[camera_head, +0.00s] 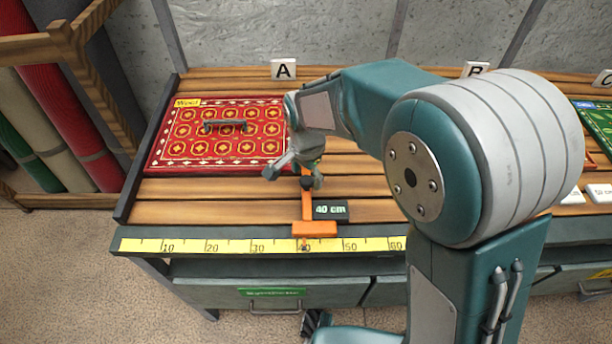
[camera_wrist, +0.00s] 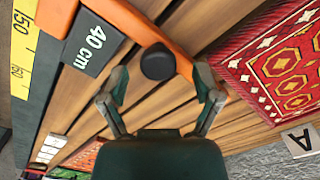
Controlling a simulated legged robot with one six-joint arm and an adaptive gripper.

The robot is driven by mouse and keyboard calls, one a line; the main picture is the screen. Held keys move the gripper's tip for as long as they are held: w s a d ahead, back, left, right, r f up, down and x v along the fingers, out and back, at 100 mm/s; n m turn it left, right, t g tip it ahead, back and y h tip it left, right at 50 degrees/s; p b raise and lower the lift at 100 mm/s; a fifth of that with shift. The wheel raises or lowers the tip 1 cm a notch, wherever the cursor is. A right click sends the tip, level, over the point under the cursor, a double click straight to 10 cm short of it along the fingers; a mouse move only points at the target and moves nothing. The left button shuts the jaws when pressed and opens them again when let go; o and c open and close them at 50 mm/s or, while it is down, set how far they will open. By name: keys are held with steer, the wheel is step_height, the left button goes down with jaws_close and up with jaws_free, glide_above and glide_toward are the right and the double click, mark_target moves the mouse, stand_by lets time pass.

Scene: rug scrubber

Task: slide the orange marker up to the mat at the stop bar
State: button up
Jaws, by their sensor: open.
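The orange marker (camera_head: 315,229) sits on the yellow ruler near the 40 mark, with a thin orange arm reaching back across the slats. It also shows in the wrist view (camera_wrist: 185,62), with a black knob (camera_wrist: 157,62) on it. The red patterned mat (camera_head: 196,163) lies left of the marker, its left edge by the dark bar (camera_head: 150,150); a gap separates mat and marker arm. The mat shows at right in the wrist view (camera_wrist: 262,75). My gripper (camera_head: 294,176) is open; in the wrist view its fingertips (camera_wrist: 160,72) stand either side of the knob, apparently without touching.
A dark "40 cm" tag (camera_head: 330,210) is beside the marker arm. A dark handle (camera_head: 226,125) is on the mat. Sign A (camera_head: 284,69) stands behind. A green mat (camera_head: 598,120) lies at far right. Rolled rugs (camera_head: 58,130) stand left in a wooden rack.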

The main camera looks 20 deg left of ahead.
steer(key=shift+f, duration=0.55)
steer(key=c, duration=1)
steer(key=shift+o, duration=0.2)
steer(key=shift+s+a, duration=0.2)
steer(key=shift+a, duration=0.35)
steer(key=o, duration=1)
steer(key=shift+a, duration=0.1)
steer(key=shift+c, duration=0.2)
step_height(320, 180, up, 12)
steer(key=shift+w, duration=0.1)
